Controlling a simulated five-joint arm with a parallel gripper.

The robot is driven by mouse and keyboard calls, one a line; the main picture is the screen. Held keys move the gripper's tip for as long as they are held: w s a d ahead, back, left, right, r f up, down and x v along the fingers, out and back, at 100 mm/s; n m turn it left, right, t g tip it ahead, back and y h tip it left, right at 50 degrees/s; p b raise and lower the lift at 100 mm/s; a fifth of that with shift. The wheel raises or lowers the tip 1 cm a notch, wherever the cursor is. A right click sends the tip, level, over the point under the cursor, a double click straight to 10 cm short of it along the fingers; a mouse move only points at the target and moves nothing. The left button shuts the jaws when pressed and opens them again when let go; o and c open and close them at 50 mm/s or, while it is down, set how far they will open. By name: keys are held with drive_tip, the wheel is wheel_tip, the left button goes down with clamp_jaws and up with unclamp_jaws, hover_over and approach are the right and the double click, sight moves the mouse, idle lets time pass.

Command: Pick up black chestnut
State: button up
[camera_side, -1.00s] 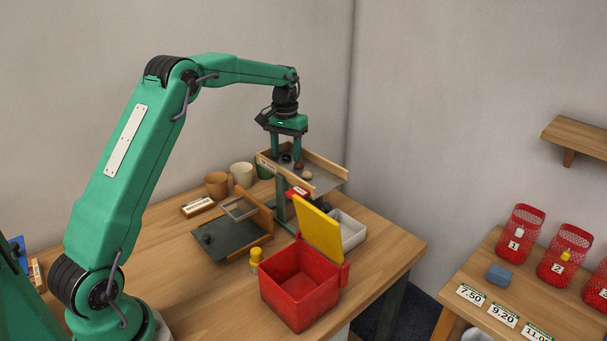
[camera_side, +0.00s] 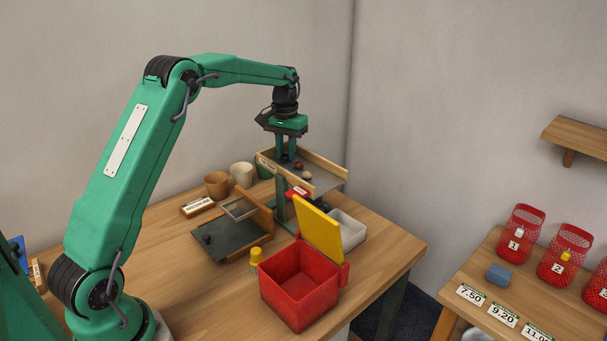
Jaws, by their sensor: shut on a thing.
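My gripper (camera_side: 286,155) points straight down into the raised wooden-sided tray (camera_side: 328,183) at the back of the table. Its two green fingers are drawn close together and shut on the black chestnut. The chestnut is mostly hidden between the fingers, low at the tray floor; I cannot tell whether it still touches it. A reddish-brown chestnut (camera_side: 298,166) and a pale chestnut (camera_side: 307,175) lie in the tray just to the right of the fingers.
A red box (camera_side: 300,293) with a raised yellow flap (camera_side: 318,230) stands in front of the tray. A white bin (camera_side: 348,231) is beneath the tray's right side. A dark board (camera_side: 228,240) and cups (camera_side: 242,174) are to the left. The table's front left is clear.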

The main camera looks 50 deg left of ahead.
sight(287, 156)
drive_tip(key=shift+r, duration=0.75)
drive_tip(key=r, duration=0.3)
drive_tip(key=shift+d, duration=0.2)
drive_tip(key=s+d+r, duration=0.2)
drive_tip(key=d+r, duration=0.4)
drive_tip(key=d, duration=0.5)
drive_tip(key=shift+s+r, duration=0.25)
